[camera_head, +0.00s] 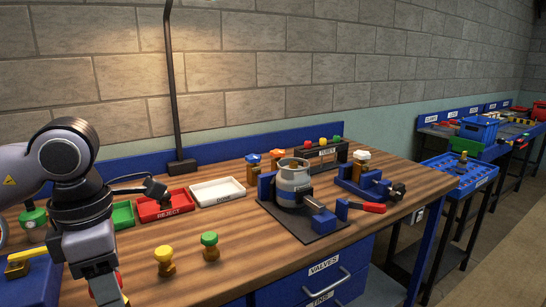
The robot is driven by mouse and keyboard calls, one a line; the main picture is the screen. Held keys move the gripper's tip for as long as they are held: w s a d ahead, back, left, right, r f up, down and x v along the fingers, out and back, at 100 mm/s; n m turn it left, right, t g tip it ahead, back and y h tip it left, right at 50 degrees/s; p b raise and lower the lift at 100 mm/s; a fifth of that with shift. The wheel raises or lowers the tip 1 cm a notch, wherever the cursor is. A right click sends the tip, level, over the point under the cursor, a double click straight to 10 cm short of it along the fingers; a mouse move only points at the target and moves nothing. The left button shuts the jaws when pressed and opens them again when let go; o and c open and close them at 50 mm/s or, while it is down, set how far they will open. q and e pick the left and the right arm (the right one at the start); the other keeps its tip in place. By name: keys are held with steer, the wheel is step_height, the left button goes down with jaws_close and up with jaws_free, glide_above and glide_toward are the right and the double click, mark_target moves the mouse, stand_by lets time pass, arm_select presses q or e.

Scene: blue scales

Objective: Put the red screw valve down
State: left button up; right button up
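My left gripper (108,290) hangs down at the bottom left, cut off by the lower picture edge. My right gripper is not in view. A small red knob (308,143) sits on the labelled rack at the back. A yellow-topped valve (164,261) and a green-topped valve (209,246) stand upright on the wooden bench (225,275), right of my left gripper.
A red REJECT tray (178,211), a white tray (217,191) and a green tray (123,215) lie along the back left. A grey cylinder (293,180) sits in a blue vise. A red-handled tool (368,207) lies right of it. The front middle bench is clear.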

arm_select(q)
steer(key=f+m, duration=0.1)
steer(key=m, duration=0.1)
steer(key=f+m, duration=0.1)
steer(key=m, duration=0.1)
steer(key=f+m, duration=0.1)
steer(key=m, duration=0.1)
steer(key=shift+w+d+f, duration=0.1)
steer(key=shift+w+d, duration=0.05)
steer(key=shift+w, duration=0.25)
steer(key=f+m, duration=0.1)
steer(key=m, duration=0.1)
steer(key=f+m, duration=0.1)
steer(key=m, duration=0.1)
steer(key=f+m, duration=0.1)
steer(key=m, duration=0.1)
steer(key=shift+w+d, duration=0.1)
steer(key=shift+w, duration=0.2)
step_height(320, 180, down, 7)
steer(key=m, duration=1.2)
steer(key=shift+w+d+r+m+p, duration=0.2)
steer(key=shift+m+p, duration=0.1)
steer(key=shift+p, duration=0.1)
steer(key=shift+r, duration=0.1)
